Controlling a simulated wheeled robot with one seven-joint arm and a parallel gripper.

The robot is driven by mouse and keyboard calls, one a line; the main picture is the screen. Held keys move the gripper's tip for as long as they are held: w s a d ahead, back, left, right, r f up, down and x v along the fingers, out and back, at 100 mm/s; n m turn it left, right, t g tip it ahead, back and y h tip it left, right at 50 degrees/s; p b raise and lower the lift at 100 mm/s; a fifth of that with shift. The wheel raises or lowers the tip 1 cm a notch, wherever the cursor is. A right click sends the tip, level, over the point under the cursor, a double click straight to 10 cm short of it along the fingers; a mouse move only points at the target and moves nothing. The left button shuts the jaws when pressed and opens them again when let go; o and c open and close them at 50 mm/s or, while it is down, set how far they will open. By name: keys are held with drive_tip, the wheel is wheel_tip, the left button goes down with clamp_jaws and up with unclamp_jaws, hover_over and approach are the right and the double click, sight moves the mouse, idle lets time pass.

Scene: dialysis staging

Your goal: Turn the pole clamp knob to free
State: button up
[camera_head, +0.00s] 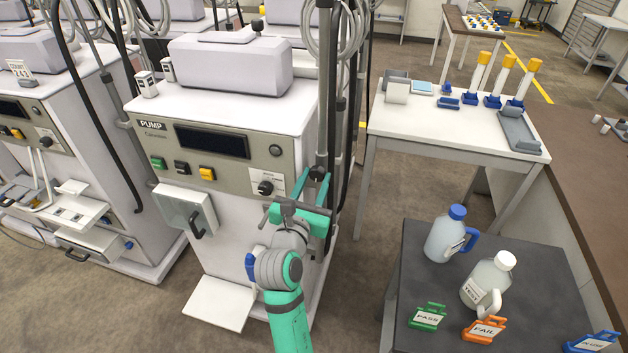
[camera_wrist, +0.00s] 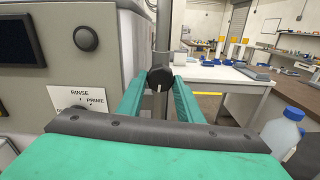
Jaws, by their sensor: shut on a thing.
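The pole clamp knob (camera_wrist: 160,78) is a black knob with a pale pointer line, seen in the wrist view on the front of the grey pole (camera_wrist: 163,30). The line points roughly straight down, slightly tilted. My gripper (camera_wrist: 160,88) has its two green fingers on either side of the knob and is shut on it. In the head view my gripper (camera_head: 318,178) reaches the pole (camera_head: 324,120) at the right side of the pump machine (camera_head: 222,130). The knob is small and dark between the fingers there, and the clamp is mostly hidden.
Left of the knob is the machine's own dial (camera_head: 265,188) with a RINSE and PRIME label (camera_wrist: 85,104). Dark hoses (camera_head: 350,120) hang close behind the pole. A dark table (camera_head: 400,300) with jugs stands at right, and a white table (camera_head: 400,125) stands behind. Floor shows between them.

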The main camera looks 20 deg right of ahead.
drive_tip(key=shift+w+a, duration=0.1)
drive_tip(key=shift+a, duration=0.05)
drive_tip(key=o, duration=0.7)
drive_tip(key=shift+o, duration=0.2)
drive_tip(key=v, duration=1)
drive_tip(key=shift+s+a, duration=0.2)
drive_tip(key=shift+s, duration=0.15)
